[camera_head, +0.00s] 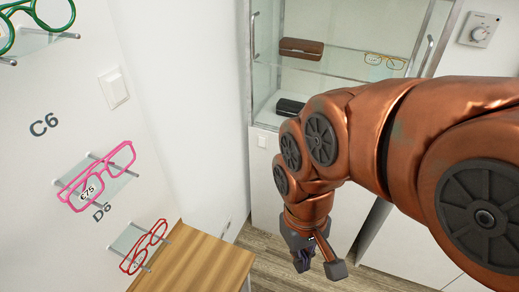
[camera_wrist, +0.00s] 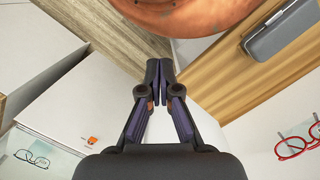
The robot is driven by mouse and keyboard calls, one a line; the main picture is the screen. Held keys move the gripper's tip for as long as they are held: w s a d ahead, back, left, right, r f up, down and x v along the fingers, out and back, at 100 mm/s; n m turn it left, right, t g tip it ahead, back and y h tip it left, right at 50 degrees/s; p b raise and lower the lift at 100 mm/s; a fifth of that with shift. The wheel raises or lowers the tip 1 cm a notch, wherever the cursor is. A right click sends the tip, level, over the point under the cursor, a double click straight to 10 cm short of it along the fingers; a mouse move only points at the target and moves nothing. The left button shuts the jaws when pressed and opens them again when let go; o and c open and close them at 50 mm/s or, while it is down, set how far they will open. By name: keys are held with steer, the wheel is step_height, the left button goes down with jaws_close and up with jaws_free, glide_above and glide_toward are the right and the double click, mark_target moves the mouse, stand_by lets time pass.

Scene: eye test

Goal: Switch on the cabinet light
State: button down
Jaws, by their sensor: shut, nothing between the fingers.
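The glass display cabinet (camera_head: 283,77) stands at the back in the head view, with white panels below its glass. A small white switch plate (camera_head: 262,142) sits on the white front just below the glass, left of my arm. A larger white rocker switch (camera_head: 114,88) is on the left wall. I cannot tell which switch serves the cabinet light or whether that light is on. My gripper (camera_head: 305,261) hangs low in front of the cabinet, below and right of the small switch and apart from it. In the wrist view my gripper (camera_wrist: 160,75) is shut and empty.
A dial thermostat (camera_head: 480,30) is on the wall at upper right. A wooden table (camera_head: 195,262) is at lower left, below pink glasses (camera_head: 97,177) and red glasses (camera_head: 144,246) on wall shelves. A grey case (camera_wrist: 283,30) lies on wood in the wrist view.

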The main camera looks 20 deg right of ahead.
steer(key=w+d+f+n+t+h+b, duration=0.2)
steer(key=w+d+f+t+b, duration=0.4)
steer(key=w, duration=0.5)
steer(key=w+d+f+n+t+h+b, duration=0.1)
steer(key=w+d+f+t+h+b, duration=0.2)
steer(key=w+d+b, duration=0.65)
steer(key=w+d+f+n+t+h+b, duration=0.25)
steer(key=w+d+f+b, duration=0.4)
steer(key=w, duration=0.55)
steer(key=w+a+f+n+t+y+b, duration=0.7)
steer(key=w+f+n+b, duration=0.4)
steer(key=w, duration=0.1)
steer(key=shift+w+a+b, duration=0.15)
steer(key=shift+a+b, duration=0.2)
steer(key=shift+a, duration=0.05)
steer(key=shift+w+n+y, duration=0.1)
steer(key=shift+n+y, duration=0.15)
